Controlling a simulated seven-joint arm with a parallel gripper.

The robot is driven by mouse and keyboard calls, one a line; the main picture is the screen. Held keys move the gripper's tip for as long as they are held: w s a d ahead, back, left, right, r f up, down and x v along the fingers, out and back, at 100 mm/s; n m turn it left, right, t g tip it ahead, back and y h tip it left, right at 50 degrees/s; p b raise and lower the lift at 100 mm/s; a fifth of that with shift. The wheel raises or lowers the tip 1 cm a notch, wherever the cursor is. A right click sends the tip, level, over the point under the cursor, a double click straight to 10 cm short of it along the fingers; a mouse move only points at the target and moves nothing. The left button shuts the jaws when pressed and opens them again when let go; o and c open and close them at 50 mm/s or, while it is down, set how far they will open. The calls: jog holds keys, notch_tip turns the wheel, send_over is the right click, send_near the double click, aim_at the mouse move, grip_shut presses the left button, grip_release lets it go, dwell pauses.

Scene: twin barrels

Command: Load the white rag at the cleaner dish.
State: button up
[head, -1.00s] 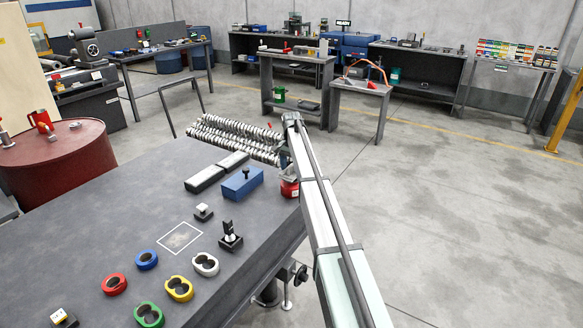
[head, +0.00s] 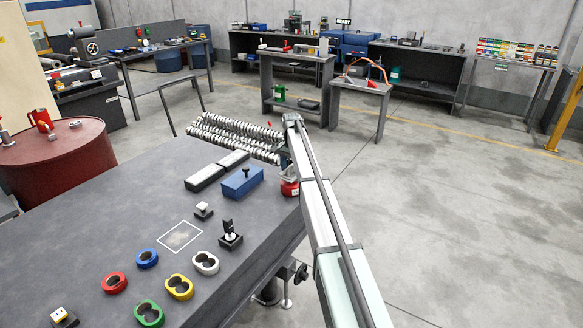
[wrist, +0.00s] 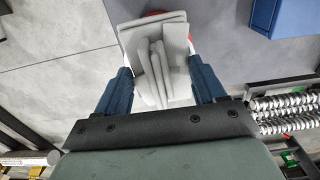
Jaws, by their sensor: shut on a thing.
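The white rag (wrist: 157,60) is a folded, pale grey-white cloth with upright folds, held between the two blue fingers of my gripper (wrist: 161,85) in the wrist view. The cleaner dish (head: 290,189) is red with a white mark and stands at the bench's right edge in the head view. Its red rim (wrist: 152,14) shows just past the rag in the wrist view, and the rag covers most of it.
A blue box with a black knob (head: 243,182) stands on the bench just left of the dish. Ribbed metal rollers (head: 232,140) are behind the bench edge.

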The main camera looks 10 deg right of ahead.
aim_at(291, 165)
jog(key=shift+f, duration=0.65)
dwell(0.8)
jog(key=shift+r, duration=0.1)
dwell(0.4)
jog(key=shift+r, duration=3.45)
